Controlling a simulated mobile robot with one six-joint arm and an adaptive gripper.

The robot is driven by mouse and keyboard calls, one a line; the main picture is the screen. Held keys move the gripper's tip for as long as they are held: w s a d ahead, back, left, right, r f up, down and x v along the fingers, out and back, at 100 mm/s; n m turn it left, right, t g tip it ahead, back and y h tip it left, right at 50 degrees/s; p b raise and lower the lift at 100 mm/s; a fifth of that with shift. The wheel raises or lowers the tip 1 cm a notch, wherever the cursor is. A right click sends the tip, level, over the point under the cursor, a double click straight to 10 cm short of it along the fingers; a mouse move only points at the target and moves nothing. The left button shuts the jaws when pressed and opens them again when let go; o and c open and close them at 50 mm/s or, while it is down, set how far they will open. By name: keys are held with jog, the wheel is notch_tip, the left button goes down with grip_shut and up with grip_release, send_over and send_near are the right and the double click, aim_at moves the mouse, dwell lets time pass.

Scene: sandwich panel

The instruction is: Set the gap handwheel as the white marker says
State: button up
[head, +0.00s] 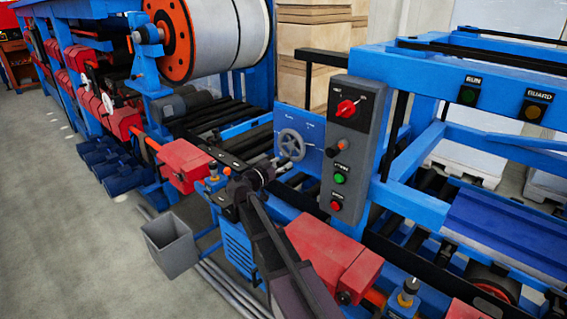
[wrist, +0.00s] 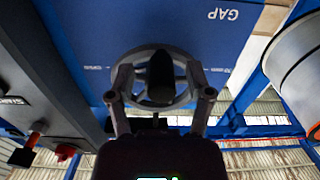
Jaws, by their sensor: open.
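The grey spoked gap handwheel (head: 291,145) is on a blue panel (head: 316,132), left of a grey control box. In the wrist view the handwheel (wrist: 138,98) is straight ahead, with a dark rounded part (wrist: 160,76) in front of its middle. My gripper (head: 266,171) is just in front of and below the wheel. In the wrist view the open fingers of my gripper (wrist: 159,74) overlap both sides of the rim; I cannot tell whether they touch it. The panel reads GAP (wrist: 221,15). Small white marks (wrist: 217,70) flank the wheel, too small to read.
The control box (head: 350,150) has a red rotary switch (head: 347,107), a green button (head: 340,178) and a red button (head: 336,206). Red guards (head: 184,164) and blue frame beams lie around my arm. A grey bin (head: 171,245) stands on the open floor at left.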

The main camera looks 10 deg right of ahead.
jog(key=shift+w+d, duration=0.4)
jog(key=shift+d, duration=0.2)
grip_shut()
jog(key=shift+a, duration=0.2)
jog(key=shift+d, duration=0.15)
